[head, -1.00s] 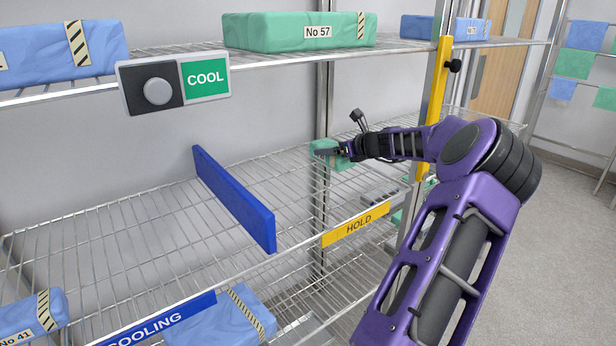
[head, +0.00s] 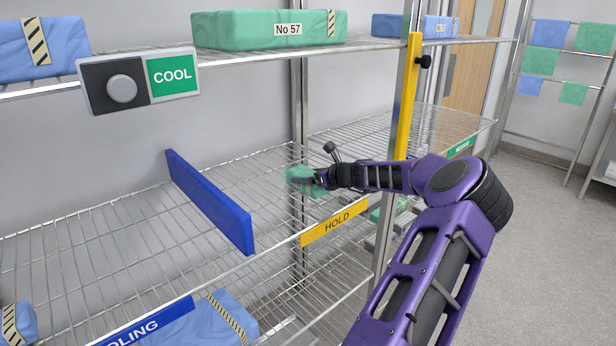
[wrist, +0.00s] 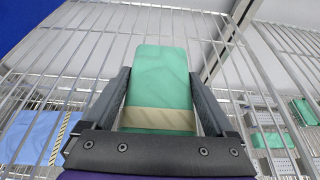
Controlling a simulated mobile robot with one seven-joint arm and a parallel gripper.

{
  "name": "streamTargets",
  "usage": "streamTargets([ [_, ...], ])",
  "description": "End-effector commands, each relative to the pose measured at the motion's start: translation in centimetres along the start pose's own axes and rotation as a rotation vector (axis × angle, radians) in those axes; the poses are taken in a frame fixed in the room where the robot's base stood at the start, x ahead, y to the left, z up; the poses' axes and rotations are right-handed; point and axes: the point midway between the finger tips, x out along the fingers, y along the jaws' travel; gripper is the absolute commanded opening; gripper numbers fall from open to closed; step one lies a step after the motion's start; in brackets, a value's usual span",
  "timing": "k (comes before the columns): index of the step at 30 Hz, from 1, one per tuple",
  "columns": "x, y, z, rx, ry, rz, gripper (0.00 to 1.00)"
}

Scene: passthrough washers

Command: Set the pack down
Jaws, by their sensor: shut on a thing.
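The pack is a small green block (head: 303,181) with a beige band across it, clearest in the wrist view (wrist: 161,80). My gripper (head: 314,181) is shut on it, one dark finger on each side in the wrist view (wrist: 158,92). The pack is over the wire shelf section behind the yellow HOLD label (head: 335,222), right of the blue divider (head: 208,201). I cannot tell whether its underside touches the wires.
The blue COOLING label (head: 143,326) marks the section left of the divider. The upper shelf holds the green No 57 pack (head: 268,30). Bare wires surround the held pack.

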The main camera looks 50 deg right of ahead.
Motion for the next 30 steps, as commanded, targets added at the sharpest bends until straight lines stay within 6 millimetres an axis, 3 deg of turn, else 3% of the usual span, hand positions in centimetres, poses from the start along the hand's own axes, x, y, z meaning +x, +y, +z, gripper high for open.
streamTargets([
  [3, 0.1, 0.0, -0.1, 0.0, 0.0, 0.001, 1.0],
  [14, -0.8, -0.1, 0.2, 0.0, 0.001, -0.001, 1.0],
  [24, -7.8, -0.1, 0.2, -0.001, 0.002, -0.003, 1.0],
  [30, -11.0, 0.0, 0.2, -0.001, 0.001, -0.001, 1.0],
])
